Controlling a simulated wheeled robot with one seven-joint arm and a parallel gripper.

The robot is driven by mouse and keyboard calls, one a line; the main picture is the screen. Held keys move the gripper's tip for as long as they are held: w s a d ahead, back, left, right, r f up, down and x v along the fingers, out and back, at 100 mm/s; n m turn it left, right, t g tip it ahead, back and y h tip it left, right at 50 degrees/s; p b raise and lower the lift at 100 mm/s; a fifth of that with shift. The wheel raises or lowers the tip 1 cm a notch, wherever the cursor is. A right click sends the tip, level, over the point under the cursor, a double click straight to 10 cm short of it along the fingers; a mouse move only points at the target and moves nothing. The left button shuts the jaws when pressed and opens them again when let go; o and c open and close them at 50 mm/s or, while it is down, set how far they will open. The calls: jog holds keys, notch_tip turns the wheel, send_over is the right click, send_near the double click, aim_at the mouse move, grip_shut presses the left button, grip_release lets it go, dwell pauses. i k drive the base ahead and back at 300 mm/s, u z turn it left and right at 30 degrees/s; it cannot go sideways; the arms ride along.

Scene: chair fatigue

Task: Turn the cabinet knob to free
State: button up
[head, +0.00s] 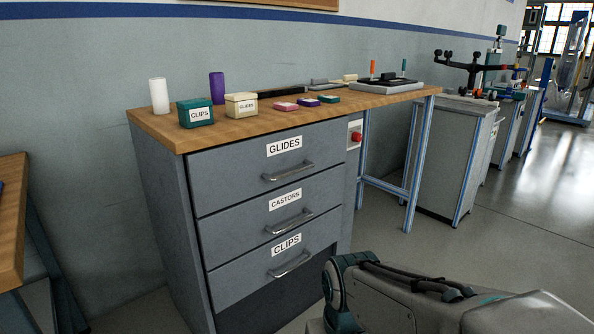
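The grey drawer cabinet (190,230) stands under a wooden worktop, with three drawers labelled GLIDES, CASTORS and CLIPS from top to bottom. All three drawers look shut. A red knob (356,138) sits on a small pale plate on a narrow panel to the right of the top drawer. It is too small to tell which way it is turned. A grey and teal part of my own arm fills the lower right, in front of the cabinet's right side. My gripper is out of view, so I cannot see its fingers.
On the worktop (240,130) stand a teal CLIPS box (195,113), a cream GLIDES box (241,105), a white cylinder (159,96), a purple cylinder (217,88) and several small boxes. Grey machines (445,155) stand at the right. Open floor (520,230) lies at the right.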

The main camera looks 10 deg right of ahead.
aim_at(356, 136)
jog(key=k, duration=0.45)
jog(key=z, duration=0.95)
jog(key=i, duration=1.65)
jog(key=u, duration=0.75)
